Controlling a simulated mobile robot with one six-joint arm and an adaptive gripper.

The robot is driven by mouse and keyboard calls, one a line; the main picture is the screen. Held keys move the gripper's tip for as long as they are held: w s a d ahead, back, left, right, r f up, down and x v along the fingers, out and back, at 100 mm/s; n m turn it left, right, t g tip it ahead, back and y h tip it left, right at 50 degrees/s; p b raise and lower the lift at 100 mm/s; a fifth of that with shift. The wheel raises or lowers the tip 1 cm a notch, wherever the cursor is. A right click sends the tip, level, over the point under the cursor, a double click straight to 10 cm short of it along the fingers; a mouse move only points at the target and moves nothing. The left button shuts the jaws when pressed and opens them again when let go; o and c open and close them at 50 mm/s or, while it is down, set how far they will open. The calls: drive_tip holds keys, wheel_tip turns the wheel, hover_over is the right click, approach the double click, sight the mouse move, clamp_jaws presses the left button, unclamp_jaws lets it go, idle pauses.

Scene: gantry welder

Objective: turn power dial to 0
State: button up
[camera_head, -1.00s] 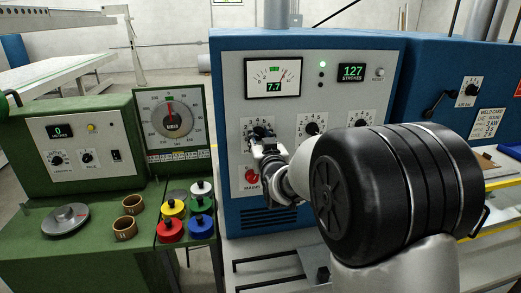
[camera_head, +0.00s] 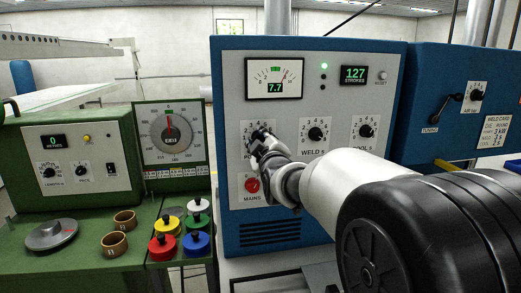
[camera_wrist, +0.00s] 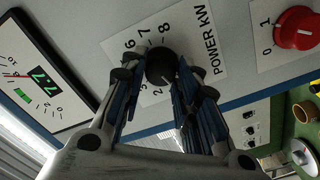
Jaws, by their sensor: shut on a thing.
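The power dial is a round black knob (camera_wrist: 160,64) on a white scale plate marked POWER KW (camera_wrist: 205,42) in the wrist view. Numbers including 6, 7 and 8 show around it; part of the scale is hidden by my fingers. My gripper (camera_wrist: 161,80) has its fingers on either side of the knob, closed on it. In the head view my gripper (camera_head: 262,142) covers most of the dial at the left of the blue machine's panel (camera_head: 330,178). The meter (camera_head: 274,78) above reads 7.7. I cannot tell the knob's pointer direction clearly.
A red MAINS knob (camera_head: 252,185) sits just below my gripper. The WELD dial (camera_head: 316,134) and another dial (camera_head: 366,130) lie to the right. A green machine (camera_head: 75,160) with coloured weights (camera_head: 164,247) stands left.

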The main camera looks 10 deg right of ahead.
drive_tip(key=shift+n+b, duration=0.65)
drive_tip(key=shift+n, duration=0.55)
drive_tip(key=o, duration=1.1)
drive_tip(key=shift+c, duration=0.2)
drive_tip(key=s, duration=1.2)
